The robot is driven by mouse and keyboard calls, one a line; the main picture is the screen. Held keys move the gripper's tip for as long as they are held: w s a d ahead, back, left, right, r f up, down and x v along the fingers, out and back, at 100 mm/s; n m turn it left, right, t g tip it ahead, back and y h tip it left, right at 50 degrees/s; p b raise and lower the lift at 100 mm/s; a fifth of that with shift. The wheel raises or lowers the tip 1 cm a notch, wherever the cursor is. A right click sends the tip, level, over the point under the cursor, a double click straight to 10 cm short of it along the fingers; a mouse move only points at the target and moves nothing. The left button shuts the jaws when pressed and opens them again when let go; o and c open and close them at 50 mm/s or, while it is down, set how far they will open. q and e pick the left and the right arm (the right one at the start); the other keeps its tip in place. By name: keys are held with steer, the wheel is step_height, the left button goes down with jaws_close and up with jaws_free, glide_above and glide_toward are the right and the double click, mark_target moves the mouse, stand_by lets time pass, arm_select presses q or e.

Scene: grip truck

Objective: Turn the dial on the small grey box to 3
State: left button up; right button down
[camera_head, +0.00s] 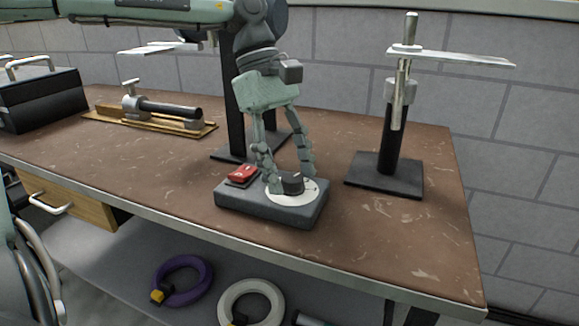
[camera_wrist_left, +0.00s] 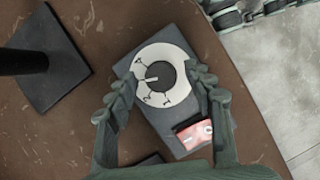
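The small grey box (camera_head: 262,209) lies on the brown table near its front edge. On its top is a round white plate (camera_head: 288,198) with a dark dial knob (camera_head: 292,184), and a red switch (camera_head: 242,174) is beside it. My left gripper (camera_head: 289,180) points down at the dial with its fingers apart. In the left wrist view the fingers (camera_wrist_left: 160,84) are on either side of the knob (camera_wrist_left: 161,75), with gaps on both sides. My right gripper is not in view.
A stand with a dark base (camera_head: 384,176) is right of the box. Another dark stand (camera_head: 236,120) rises behind my left gripper. A wooden board with a cylinder (camera_head: 150,118) and a black case (camera_head: 42,99) are at the left. The table's right front (camera_head: 400,245) is clear.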

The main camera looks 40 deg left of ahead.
arm_select(q)
steer(key=shift+r, duration=0.1)
steer(key=v, duration=1.1)
steer(key=shift+a+r, duration=0.25)
steer(key=shift+r, duration=0.1)
